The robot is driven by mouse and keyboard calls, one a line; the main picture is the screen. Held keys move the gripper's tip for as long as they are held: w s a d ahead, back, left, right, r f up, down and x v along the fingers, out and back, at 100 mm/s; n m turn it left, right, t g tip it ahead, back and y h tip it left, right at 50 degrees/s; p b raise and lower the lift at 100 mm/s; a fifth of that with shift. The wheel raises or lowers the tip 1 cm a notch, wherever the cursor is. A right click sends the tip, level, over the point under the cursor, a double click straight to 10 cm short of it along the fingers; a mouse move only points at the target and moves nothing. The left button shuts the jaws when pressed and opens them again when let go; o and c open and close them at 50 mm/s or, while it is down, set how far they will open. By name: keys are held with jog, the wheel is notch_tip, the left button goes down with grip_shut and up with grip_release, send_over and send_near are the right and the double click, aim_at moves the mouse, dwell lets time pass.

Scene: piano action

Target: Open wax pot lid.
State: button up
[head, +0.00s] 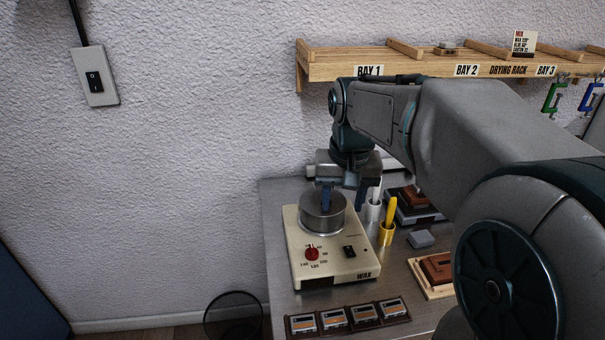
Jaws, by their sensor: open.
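The wax pot (323,217) is a round metal pot set in a cream heater base (320,268) labelled WAX, with a red dial and a black switch. It stands at the left end of the metal bench. My gripper (343,198) points down over the pot's right side. One finger shows in front of the pot's top and the other is to the right of the pot, so the jaws are apart. The lid and its handle cannot be made out clearly. I cannot tell whether a finger touches the pot.
A yellow-handled tool in a yellow holder (387,232) stands close right of the pot. Brown blocks (437,266) on trays and a small grey block (421,239) lie further right. A dark tray (349,317) is in front. The drying rack (420,65) hangs above on the wall.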

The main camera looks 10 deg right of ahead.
jog(key=w+r+m+g+p, duration=0.15)
jog(key=w+r, duration=0.25)
jog(key=w, duration=1)
jog(key=shift+m, duration=0.45)
jog(key=f, duration=1.4)
jog(key=shift+s+d, duration=0.15)
jog(key=shift+d, duration=0.2)
